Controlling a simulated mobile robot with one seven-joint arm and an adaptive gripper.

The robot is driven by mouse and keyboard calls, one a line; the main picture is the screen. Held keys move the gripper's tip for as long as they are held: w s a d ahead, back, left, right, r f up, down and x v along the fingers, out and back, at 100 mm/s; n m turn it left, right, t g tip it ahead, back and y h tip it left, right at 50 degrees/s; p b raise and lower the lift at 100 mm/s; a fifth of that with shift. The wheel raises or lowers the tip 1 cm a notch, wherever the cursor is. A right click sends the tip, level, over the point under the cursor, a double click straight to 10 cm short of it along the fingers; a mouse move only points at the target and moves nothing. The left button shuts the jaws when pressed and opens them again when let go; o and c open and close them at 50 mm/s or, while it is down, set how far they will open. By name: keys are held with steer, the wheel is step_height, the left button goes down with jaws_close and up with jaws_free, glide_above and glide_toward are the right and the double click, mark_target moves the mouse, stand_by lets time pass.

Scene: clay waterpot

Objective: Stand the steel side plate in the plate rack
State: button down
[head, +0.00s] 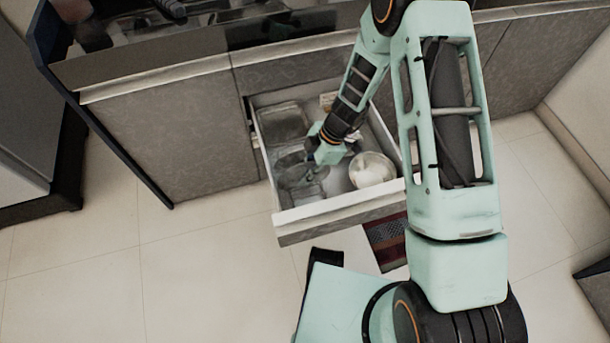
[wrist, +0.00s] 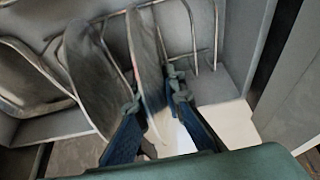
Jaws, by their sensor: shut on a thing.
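The drawer (head: 330,209) is pulled open under the counter, and my gripper (head: 307,178) reaches down into its left part. In the wrist view my gripper (wrist: 152,96) is shut on a grey steel plate (wrist: 147,58), which stands on edge between the two fingers. A second grey plate (wrist: 88,72) stands tilted just left of the left finger. Thin wire loops of the plate rack (wrist: 193,32) rise around and behind the held plate. The held plate's lower edge is hard to make out, so I cannot tell whether it touches the rack's base.
A pale round bowl (head: 373,168) sits in the drawer right of my gripper. A grey rectangular tray (head: 283,122) lies at the drawer's back left. The drawer walls are close around. A striped mat (head: 387,243) lies on the floor in front.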

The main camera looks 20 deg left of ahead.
steer(key=shift+f, duration=0.15)
steer(key=c, duration=2)
jaws_free()
steer(key=shift+c, duration=0.2)
steer(key=shift+r, duration=0.3)
steer(key=p+v, duration=0.3)
steer(key=v, duration=0.8)
steer(key=shift+d+r, duration=0.15)
steer(key=shift+r, duration=0.25)
